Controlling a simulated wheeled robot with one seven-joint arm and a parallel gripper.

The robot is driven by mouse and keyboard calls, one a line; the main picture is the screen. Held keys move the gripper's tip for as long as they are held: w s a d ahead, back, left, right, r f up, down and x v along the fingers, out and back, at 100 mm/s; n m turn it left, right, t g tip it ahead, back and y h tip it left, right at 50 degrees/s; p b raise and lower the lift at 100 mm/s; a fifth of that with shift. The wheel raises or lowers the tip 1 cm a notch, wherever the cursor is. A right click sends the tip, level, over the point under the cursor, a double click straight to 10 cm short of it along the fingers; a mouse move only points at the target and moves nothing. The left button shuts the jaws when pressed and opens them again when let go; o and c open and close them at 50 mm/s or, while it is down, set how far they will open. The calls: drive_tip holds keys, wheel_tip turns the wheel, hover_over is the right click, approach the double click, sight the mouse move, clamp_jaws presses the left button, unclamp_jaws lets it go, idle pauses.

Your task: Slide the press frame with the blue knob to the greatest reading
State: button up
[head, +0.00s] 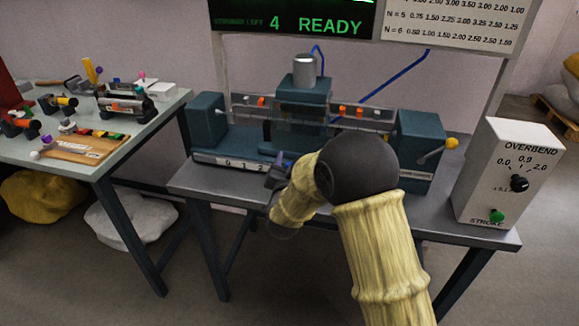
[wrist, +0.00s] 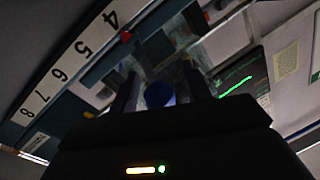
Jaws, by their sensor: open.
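The press frame (head: 303,93) is a teal upright block with a silver cylinder on top. It stands near the middle of the teal bench machine, over its scale (head: 240,163). The head view shows 0, 1 and 2; my arm hides the higher marks. The blue knob (wrist: 158,94) appears between my gripper's two dark fingers, which are open. My gripper (head: 278,172) is at the machine's front. I cannot tell whether the fingers touch the knob.
A control box (head: 507,172) with an OVERBEND dial and green STROKE button stands at the right. A yellow-knobbed lever (head: 451,143) sticks out from the machine's right end. A display (head: 300,20) reads READY. A side table (head: 95,150) with tools stands left.

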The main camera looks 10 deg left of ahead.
drive_tip(key=shift+s, duration=0.15)
drive_tip(key=s+d, duration=0.2)
drive_tip(key=s, duration=1.5)
drive_tip(key=shift+d+b, duration=0.3)
drive_tip(key=shift+b, duration=0.15)
drive_tip(key=w+d+f+n+g, duration=0.1)
drive_tip(key=d+f+g, duration=0.1)
drive_tip(key=d+g, duration=0.3)
drive_tip(key=w+d+f+n+g, duration=0.1)
drive_tip(key=d+f+g, duration=0.2)
drive_tip(key=d, duration=0.5)
drive_tip(key=s+d+f+g+h, duration=0.25)
drive_tip(key=s+d+g, duration=0.45)
drive_tip(key=s+d, duration=0.65)
wheel_tip(320, 180, up, 23)
drive_tip(key=w+d+p, duration=0.1)
drive_tip(key=d+p, duration=0.1)
drive_tip(key=p, duration=2)
drive_tip(key=shift+n, duration=0.4)
